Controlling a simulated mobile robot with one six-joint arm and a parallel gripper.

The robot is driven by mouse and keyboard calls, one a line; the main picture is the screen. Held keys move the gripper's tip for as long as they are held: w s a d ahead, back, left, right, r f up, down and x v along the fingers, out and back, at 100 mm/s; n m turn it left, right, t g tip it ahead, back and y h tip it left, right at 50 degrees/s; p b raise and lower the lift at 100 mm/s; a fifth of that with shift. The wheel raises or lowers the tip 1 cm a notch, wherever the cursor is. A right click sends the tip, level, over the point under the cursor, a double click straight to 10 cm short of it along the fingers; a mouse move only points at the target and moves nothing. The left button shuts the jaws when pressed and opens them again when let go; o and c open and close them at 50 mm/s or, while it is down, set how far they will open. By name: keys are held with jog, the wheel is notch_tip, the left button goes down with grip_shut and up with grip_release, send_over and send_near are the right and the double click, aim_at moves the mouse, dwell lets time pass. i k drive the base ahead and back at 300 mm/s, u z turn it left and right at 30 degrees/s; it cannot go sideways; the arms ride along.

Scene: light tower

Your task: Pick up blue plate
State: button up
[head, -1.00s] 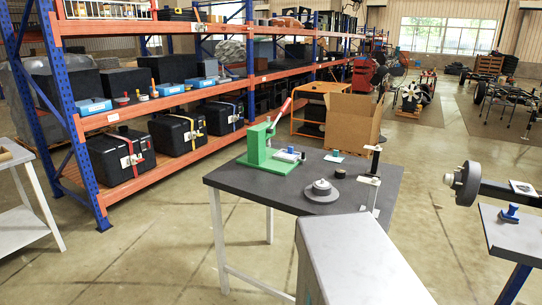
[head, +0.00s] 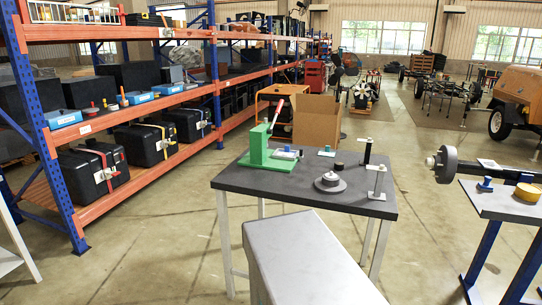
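A small white-and-blue part (head: 287,153) rests on the base of a green press. No other plate looks clearly blue. My gripper is not in view.
The dark table (head: 237,181) also holds the green hand press (head: 258,148), a grey round disc (head: 330,184), a black cylinder (head: 339,166) and two upright stands. Orange-and-blue shelving (head: 128,114) lines the left. A cardboard box (head: 318,124) stands behind. Floor is open between the tables.

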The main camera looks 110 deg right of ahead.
aim_at(286, 152)
jog(key=i, duration=0.35)
jog(key=u, duration=1.45)
jog(key=k, duration=0.15)
jog(key=z, duration=3.1)
jog(key=k, duration=0.15)
jog(key=z, duration=0.9)
jog(key=i, duration=0.6)
